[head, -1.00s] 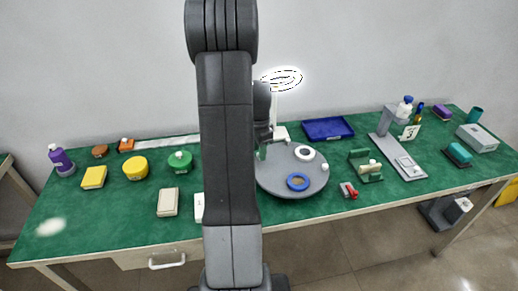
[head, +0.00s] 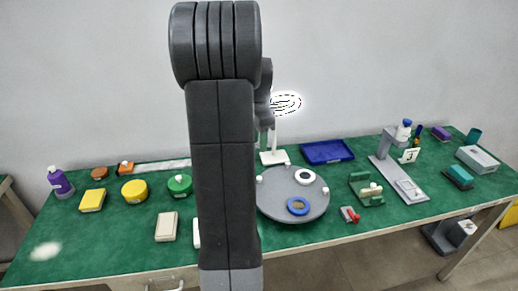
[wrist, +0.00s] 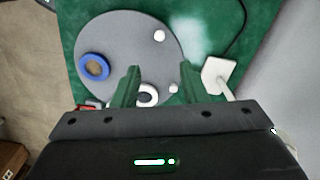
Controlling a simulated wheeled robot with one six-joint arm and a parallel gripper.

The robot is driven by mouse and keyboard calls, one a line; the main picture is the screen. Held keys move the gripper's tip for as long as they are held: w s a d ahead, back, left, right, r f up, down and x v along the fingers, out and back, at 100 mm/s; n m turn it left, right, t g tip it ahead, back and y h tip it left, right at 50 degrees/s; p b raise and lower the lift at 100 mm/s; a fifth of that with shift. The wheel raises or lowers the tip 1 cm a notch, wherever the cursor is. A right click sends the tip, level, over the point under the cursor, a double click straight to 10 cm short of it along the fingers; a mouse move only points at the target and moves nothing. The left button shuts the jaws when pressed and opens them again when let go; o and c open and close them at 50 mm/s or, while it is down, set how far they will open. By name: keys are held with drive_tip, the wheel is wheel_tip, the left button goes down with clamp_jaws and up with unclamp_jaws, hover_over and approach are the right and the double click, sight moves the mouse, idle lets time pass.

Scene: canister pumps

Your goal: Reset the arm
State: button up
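My gripper (wrist: 161,78) shows in the wrist view with its two green fingers apart and nothing held between them. It is above the grey round turntable (wrist: 118,50). A white ring (wrist: 142,101) on the disc shows below and between the fingers, partly hidden by the gripper body. In the head view my dark arm stands upright in the middle; the gripper is mostly hidden behind it, with a green finger (head: 265,137) showing above the turntable (head: 277,205).
A blue ring (head: 298,206) lies on the turntable. A white lamp (head: 273,157) stands behind it, a blue tray (head: 327,152) to its right. Further right are a green holder (head: 366,190) and a grey stand (head: 402,184). Yellow and green round containers stand left.

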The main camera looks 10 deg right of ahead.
idle(0.4)
wheel_tip(320, 180, down, 14)
drive_tip(key=shift+r, duration=0.1)
idle(0.4)
drive_tip(key=shift+r, duration=0.1)
